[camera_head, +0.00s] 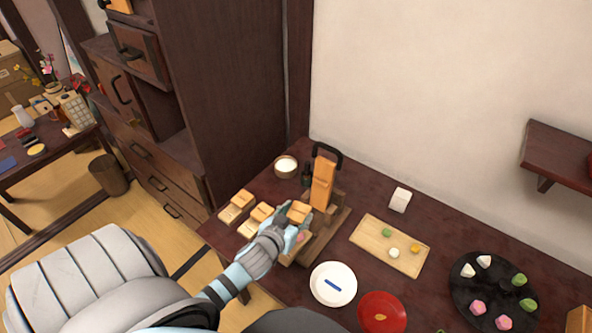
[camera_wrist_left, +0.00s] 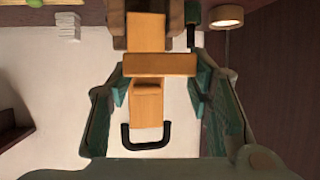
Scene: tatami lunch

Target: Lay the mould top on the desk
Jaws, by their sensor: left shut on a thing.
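My left gripper (camera_head: 297,213) is shut on a small orange wooden block, which looks like the mould top (camera_head: 299,208). In the left wrist view the mould top (camera_wrist_left: 160,64) is a flat bar spanning the two fingertips (camera_wrist_left: 160,82). The gripper is over the wooden press stand on the dark desk (camera_head: 345,222); I cannot tell whether the block touches the stand. Part of a pink piece shows beside the fingers. My right gripper is not in view.
The press lever (camera_head: 322,185) with its black handle stands upright just behind my left gripper. Light wooden mould pieces (camera_head: 236,206) lie to its left. A wooden tray (camera_head: 372,236), a white plate (camera_head: 333,271) and a red plate (camera_head: 382,312) are to the right.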

